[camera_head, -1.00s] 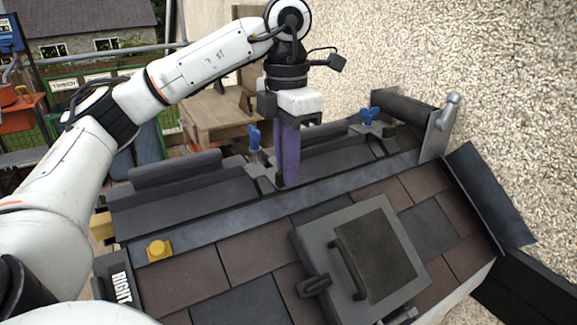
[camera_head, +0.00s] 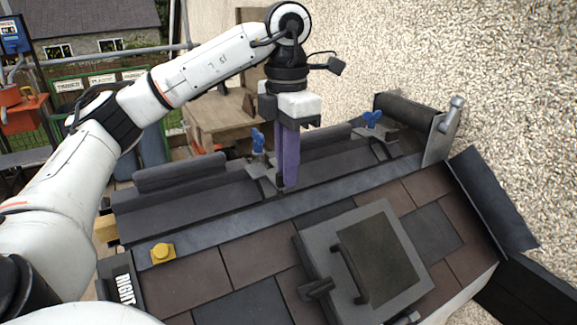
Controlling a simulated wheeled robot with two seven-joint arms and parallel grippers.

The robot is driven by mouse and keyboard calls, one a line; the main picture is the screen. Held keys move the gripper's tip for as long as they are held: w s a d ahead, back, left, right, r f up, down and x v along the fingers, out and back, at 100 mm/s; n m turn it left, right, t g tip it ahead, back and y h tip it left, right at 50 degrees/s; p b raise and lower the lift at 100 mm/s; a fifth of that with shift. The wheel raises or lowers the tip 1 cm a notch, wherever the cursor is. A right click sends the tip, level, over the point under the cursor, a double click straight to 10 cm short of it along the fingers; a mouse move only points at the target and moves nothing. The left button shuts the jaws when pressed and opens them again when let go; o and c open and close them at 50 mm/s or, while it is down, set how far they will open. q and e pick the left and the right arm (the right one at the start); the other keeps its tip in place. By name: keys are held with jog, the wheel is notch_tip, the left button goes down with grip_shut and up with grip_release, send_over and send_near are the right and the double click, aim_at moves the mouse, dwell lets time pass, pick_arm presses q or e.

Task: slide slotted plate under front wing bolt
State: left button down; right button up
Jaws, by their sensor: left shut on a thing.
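Two blue wing bolts stand on the dark ridge. The nearer one (camera_head: 258,141) is left of my left gripper, and the farther one (camera_head: 372,119) is to the right. A small grey slotted plate (camera_head: 262,178) lies at the foot of the nearer bolt. My left gripper (camera_head: 288,186) points down with long purple fingers, its tips at the right end of this plate and shut on it. The fingers hide part of the plate, and I cannot tell how far its slot sits around the bolt. My right gripper is not in view.
A roof hatch with a handle (camera_head: 381,262) sits on the brown and grey tiles. A yellow block (camera_head: 162,252) lies at the left on the metal strip. A hammer (camera_head: 449,118) stands by the upright plate at the right. The rough wall is behind.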

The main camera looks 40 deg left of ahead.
aim_at(275, 171)
pick_arm(q)
jog(key=shift+w+a+p, duration=0.2)
jog(key=shift+a+p, duration=0.15)
jog(key=shift+a, duration=0.3)
jog(key=shift+w+a+p, duration=0.15)
jog(key=shift+a+p, duration=0.15)
jog(key=shift+a, duration=0.3)
dwell(1.0)
jog(key=shift+w+a, duration=0.1)
jog(key=shift+a, duration=0.15)
dwell(0.4)
jog(key=shift+a+f, duration=0.15)
jog(key=shift+a, duration=0.2)
jog(key=shift+w+a+f, duration=0.15)
jog(key=shift+w+a, duration=0.1)
jog(key=shift+a, duration=0.3)
dwell(1.0)
jog(key=c, duration=1.7)
grip_release()
jog(key=shift+c, duration=0.2)
jog(key=shift+r, duration=3.05)
